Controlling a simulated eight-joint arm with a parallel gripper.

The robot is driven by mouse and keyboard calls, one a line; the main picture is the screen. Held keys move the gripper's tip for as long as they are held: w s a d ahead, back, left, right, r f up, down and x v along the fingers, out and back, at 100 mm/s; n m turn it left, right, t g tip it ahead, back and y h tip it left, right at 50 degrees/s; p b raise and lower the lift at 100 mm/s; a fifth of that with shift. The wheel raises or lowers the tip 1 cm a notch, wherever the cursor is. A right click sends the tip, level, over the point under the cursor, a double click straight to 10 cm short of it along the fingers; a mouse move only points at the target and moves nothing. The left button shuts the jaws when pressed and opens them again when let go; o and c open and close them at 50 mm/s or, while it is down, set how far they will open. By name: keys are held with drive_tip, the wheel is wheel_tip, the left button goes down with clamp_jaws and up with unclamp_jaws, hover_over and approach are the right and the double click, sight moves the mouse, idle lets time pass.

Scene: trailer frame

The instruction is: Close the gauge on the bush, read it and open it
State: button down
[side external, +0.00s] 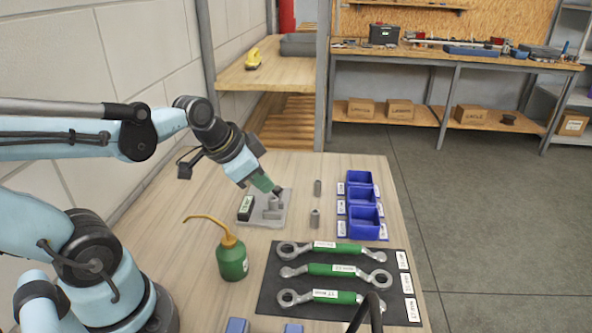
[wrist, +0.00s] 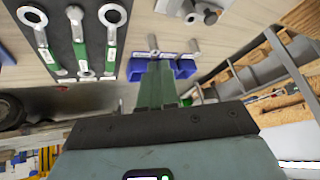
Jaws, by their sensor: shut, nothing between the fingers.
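The gauge (side external: 283,214) is a grey plate with grey blocks on it and a small dark display box with a pale label at its left. The display is too small to read. My gripper (side external: 276,190) is shut and empty, its green fingers angled down just above the gauge's blocks. I cannot tell whether they touch. Two small grey cylinders, like bushes, stand right of the gauge: a far one (side external: 317,187) and a near one (side external: 315,219). I cannot tell whether a bush sits in the gauge. In the wrist view the green fingers (wrist: 156,70) are together.
Blue bins (side external: 363,222) stand right of the cylinders. A green oil can (side external: 232,260) with an orange spout stands in front of the gauge. A black mat (side external: 265,300) with green-handled ring spanners fills the front right. Bare wood lies behind the gauge.

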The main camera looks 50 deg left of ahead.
drive_tip(key=w+a+f+m, duration=0.1)
drive_tip(key=a+m, duration=0.5)
drive_tip(key=a, duration=0.3)
drive_tip(key=shift+m, duration=0.3)
drive_tip(key=shift+d+x, duration=0.2)
drive_tip(key=shift+x, duration=2.3)
drive_tip(key=shift+d+x, duration=0.15)
drive_tip(key=shift+x, duration=2.3)
drive_tip(key=shift+w, duration=0.1)
drive_tip(key=shift+w+a, duration=1.2)
drive_tip(key=shift+a, duration=0.05)
drive_tip(key=shift+r, duration=0.15)
drive_tip(key=shift+s+f+v, duration=0.2)
drive_tip(key=shift+s+v, duration=0.1)
drive_tip(key=shift+v, duration=4.7)
drive_tip(key=s+d+n, duration=0.2)
drive_tip(key=d+n, duration=0.3)
drive_tip(key=d, duration=0.2)
drive_tip(key=s+d+r+n, duration=0.1)
drive_tip(key=d+n, duration=0.3)
drive_tip(key=d, duration=0.4)
drive_tip(key=shift+s+r+n+t, duration=0.3)
drive_tip(key=shift+s+n, duration=0.1)
drive_tip(key=shift+s, duration=0.2)
